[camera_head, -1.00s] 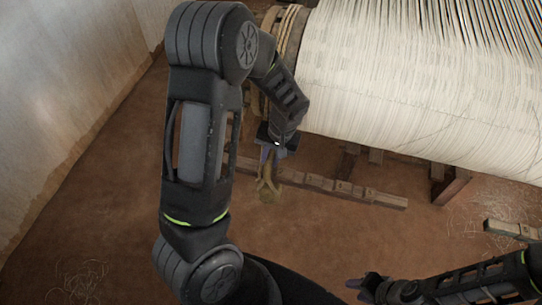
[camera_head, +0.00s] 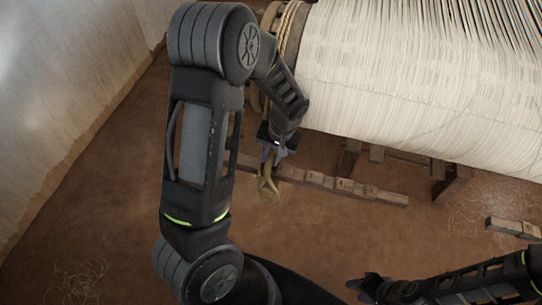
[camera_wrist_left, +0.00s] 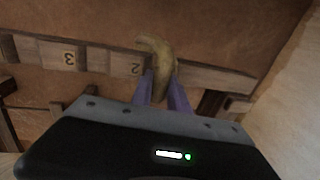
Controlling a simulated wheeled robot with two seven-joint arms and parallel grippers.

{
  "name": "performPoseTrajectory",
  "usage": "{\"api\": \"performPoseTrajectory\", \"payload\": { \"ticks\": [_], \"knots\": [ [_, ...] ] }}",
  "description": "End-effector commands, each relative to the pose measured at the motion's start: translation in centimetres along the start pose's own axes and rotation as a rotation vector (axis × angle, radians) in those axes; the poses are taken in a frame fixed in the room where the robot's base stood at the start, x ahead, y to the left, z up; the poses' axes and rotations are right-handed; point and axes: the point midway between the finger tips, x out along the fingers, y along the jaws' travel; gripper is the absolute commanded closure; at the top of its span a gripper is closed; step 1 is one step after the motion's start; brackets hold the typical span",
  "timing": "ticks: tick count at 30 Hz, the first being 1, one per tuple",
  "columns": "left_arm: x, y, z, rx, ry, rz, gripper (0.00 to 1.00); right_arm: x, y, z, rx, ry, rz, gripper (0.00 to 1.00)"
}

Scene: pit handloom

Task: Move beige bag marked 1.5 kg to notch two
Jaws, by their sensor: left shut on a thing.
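The beige bag (camera_head: 269,187) hangs from my left gripper (camera_head: 270,157), whose purple fingers are shut on it. In the left wrist view the bag (camera_wrist_left: 158,58) is a curved, tan shape between the fingertips of my left gripper (camera_wrist_left: 160,85). It overlaps the notched wooden bar (camera_wrist_left: 103,60) just beside the number 2; the number 3 is further left. I cannot tell whether the bag touches the bar, and its 1.5 kg mark is not readable. In the head view the bar (camera_head: 345,187) runs to the right from the bag. My right gripper (camera_head: 368,285) is low in the picture, away from the bag.
The large roll of cream warp threads (camera_head: 420,80) lies above the bar, with ropes (camera_head: 287,30) around its left end. Wooden supports (camera_head: 452,185) stand below it. Another short wooden piece (camera_head: 512,227) is at the right. The earthen floor is mostly clear.

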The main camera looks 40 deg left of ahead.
Motion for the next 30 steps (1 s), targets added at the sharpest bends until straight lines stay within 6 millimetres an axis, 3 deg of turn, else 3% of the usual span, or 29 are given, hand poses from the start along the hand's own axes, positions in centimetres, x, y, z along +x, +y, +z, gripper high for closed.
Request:
{"api": "performPoseTrajectory", "payload": {
  "ticks": [15,16,25,30],
  "knots": [
    [0.25,0.09,-0.08,0.000,0.002,0.001,1.00,0.32,0.13,0.01,0.000,0.000,0.000,0.64],
    [0.26,0.09,-0.07,0.000,0.002,0.001,0.79,0.33,0.13,0.01,0.000,0.000,0.000,0.64],
    [0.29,0.08,-0.02,0.000,0.001,0.000,0.54,0.33,0.13,0.01,0.000,0.000,0.000,0.64],
    [0.29,0.07,-0.01,0.000,0.000,0.000,0.54,0.33,0.13,0.01,0.000,0.000,0.000,0.64]
  ]
}}
